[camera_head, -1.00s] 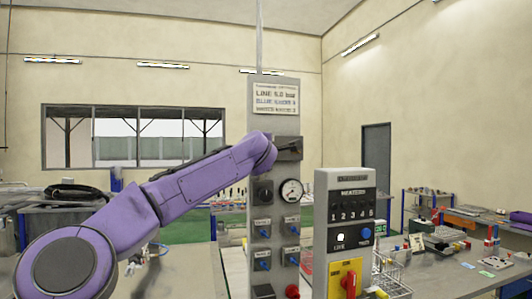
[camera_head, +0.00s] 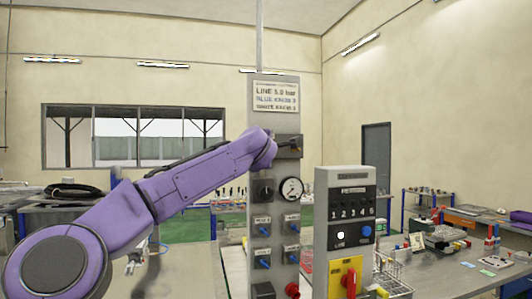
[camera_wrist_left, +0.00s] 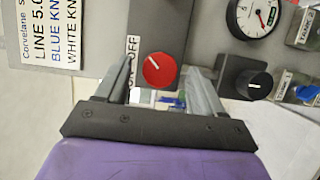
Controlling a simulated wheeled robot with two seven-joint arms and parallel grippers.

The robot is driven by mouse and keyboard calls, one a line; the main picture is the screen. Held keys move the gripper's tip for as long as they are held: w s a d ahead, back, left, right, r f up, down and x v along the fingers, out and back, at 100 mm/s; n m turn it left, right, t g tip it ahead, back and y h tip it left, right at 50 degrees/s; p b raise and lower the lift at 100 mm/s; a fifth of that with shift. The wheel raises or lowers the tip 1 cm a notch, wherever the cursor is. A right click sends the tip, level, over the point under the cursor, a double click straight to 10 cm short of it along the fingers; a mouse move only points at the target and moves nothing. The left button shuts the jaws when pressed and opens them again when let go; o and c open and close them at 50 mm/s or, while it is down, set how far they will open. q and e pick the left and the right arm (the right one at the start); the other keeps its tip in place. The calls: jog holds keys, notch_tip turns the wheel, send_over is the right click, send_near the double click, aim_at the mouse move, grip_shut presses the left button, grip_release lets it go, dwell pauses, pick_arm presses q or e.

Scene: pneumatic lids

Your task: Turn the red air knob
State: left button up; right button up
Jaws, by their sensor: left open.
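The round red air knob (camera_wrist_left: 158,70) with a white pointer line shows in the left wrist view, on a dark grey box (camera_wrist_left: 168,35) beside an OFF label. My left gripper (camera_wrist_left: 160,74) is open, with one finger on each side of the knob in this view. I cannot tell whether the fingers touch it. In the head view my left gripper (camera_head: 291,148) is at the dark box near the top of the grey panel (camera_head: 262,125), and the knob is hidden there. My right gripper is not in view.
Below the box are a black knob (camera_head: 263,190), a round gauge (camera_head: 291,189) and several blue knobs. A grey control box (camera_head: 350,190) with a red-and-yellow switch (camera_head: 348,280) stands to the right. A wire basket (camera_head: 390,278) sits beside it.

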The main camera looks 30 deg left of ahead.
pick_arm(q)
jog(key=b+v, duration=0.4)
jog(key=v, duration=0.5)
jog(key=shift+b, duration=0.35)
jog(key=shift+s, duration=0.15)
jog(key=shift+s+d, duration=0.1)
jog(key=shift+s, duration=0.05)
